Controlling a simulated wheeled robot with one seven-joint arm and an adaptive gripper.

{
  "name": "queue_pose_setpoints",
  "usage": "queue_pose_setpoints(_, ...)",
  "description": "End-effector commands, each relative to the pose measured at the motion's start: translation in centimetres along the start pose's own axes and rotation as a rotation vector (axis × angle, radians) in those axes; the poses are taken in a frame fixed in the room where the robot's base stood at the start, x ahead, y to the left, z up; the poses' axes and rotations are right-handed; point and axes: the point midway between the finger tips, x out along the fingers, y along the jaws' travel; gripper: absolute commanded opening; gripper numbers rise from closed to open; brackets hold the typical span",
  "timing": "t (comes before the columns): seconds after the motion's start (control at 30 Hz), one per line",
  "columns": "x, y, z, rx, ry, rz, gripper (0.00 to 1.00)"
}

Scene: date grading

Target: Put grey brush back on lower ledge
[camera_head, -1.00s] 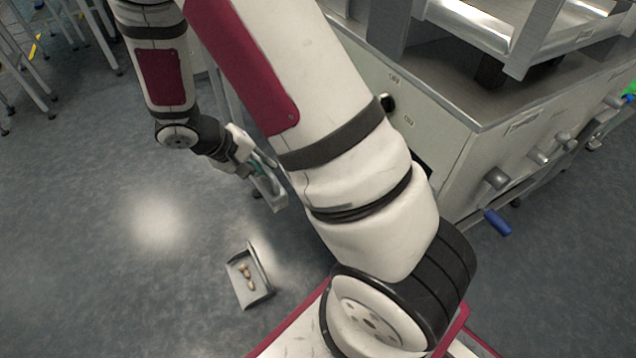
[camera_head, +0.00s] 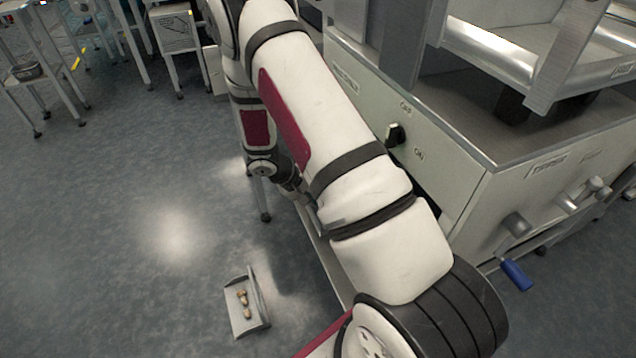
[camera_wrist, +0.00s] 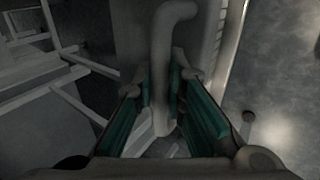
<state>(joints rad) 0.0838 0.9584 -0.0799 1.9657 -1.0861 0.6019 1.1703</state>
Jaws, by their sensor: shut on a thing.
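My gripper (camera_wrist: 160,95) is shut on the grey brush (camera_wrist: 161,55), with its green-padded fingers on either side of the handle. The handle runs upright between the fingers, and its top end bends over to the right. The brush's bristle end is not clear in the dark wrist view. In the head view my gripper (camera_head: 294,186) is mostly hidden behind my own arm, close to the machine's left side. I cannot make out the lower ledge for certain; a pale strip (camera_head: 324,256) runs low along the machine, partly behind my arm.
A grey dustpan (camera_head: 236,318) with several brown pieces lies on the floor. The metal machine (camera_head: 455,165) with knobs and a blue-handled lever (camera_head: 516,275) fills the right. Tables and stands (camera_head: 178,35) are at the back left. The floor at left is clear.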

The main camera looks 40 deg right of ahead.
Motion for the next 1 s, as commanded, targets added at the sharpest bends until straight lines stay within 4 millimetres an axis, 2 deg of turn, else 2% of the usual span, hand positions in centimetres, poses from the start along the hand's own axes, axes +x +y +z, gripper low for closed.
queue_pose_setpoints(0.2,1.5,1.5,-4.8,0.004,-0.002,0.0,0.0)
queue_pose_setpoints(0.4,2.2,2.0,-7.1,0.001,0.0,0.0,0.0)
queue_pose_setpoints(0.53,2.7,1.8,-7.3,-0.001,-0.002,0.0,0.0)
queue_pose_setpoints(0.8,5.3,0.0,-7.2,-0.002,-0.001,0.001,0.0)
queue_pose_setpoints(1.0,5.2,0.1,-7.3,-0.001,0.0,0.001,0.0)
